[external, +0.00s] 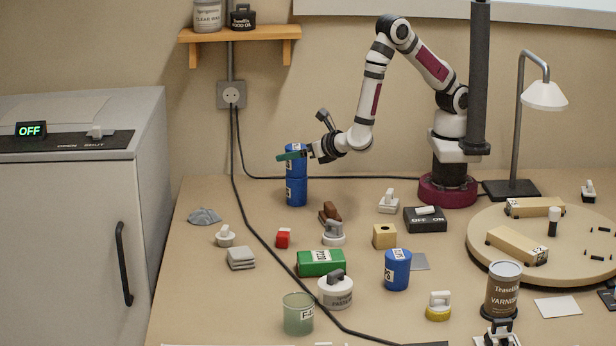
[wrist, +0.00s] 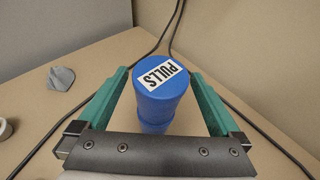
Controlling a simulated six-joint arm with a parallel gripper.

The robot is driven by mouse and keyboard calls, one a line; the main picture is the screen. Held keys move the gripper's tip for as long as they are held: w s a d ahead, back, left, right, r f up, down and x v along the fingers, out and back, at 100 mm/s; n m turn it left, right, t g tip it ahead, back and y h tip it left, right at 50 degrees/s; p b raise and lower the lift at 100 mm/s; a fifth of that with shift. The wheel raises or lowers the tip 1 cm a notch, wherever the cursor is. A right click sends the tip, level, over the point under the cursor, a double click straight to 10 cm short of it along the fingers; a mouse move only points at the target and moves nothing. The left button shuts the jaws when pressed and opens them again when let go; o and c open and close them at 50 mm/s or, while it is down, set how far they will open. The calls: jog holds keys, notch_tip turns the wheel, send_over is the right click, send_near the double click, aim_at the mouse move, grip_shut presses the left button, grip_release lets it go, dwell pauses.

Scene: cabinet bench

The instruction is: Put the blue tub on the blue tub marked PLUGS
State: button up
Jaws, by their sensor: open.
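A blue tub (external: 296,170) stands upright on top of another blue tub (external: 297,191) at the back of the bench. The lower tub's label is too small to read. My gripper (external: 284,156) is open at the upper tub's height. In the wrist view its green fingers (wrist: 159,77) lie on either side of the upper tub, with gaps.
A black cable (external: 262,238) crosses the bench near the stack. A grey crumpled cloth (external: 204,216) lies left of it. A brown-handled item (external: 330,213) and a red block (external: 283,238) are in front. A wall shelf (external: 240,36) hangs above.

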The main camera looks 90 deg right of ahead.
jog(key=v, duration=1.2)
jog(key=s+d+r+m+g, duration=0.3)
jog(key=s+d+m+g, duration=0.55)
jog(key=d+m, duration=0.4)
jog(key=s+a+r+m+y, duration=0.1)
jog(key=s+a+m+y, duration=0.2)
jog(key=m, duration=0.7)
jog(key=s+a+r+m+g+y, duration=0.1)
jog(key=s+a+m+y, duration=0.2)
jog(key=s+m+y, duration=0.5)
jog(key=shift+s+a+r+m, duration=0.3)
jog(key=shift+s+m, duration=0.5)
jog(key=shift+m, duration=0.25)
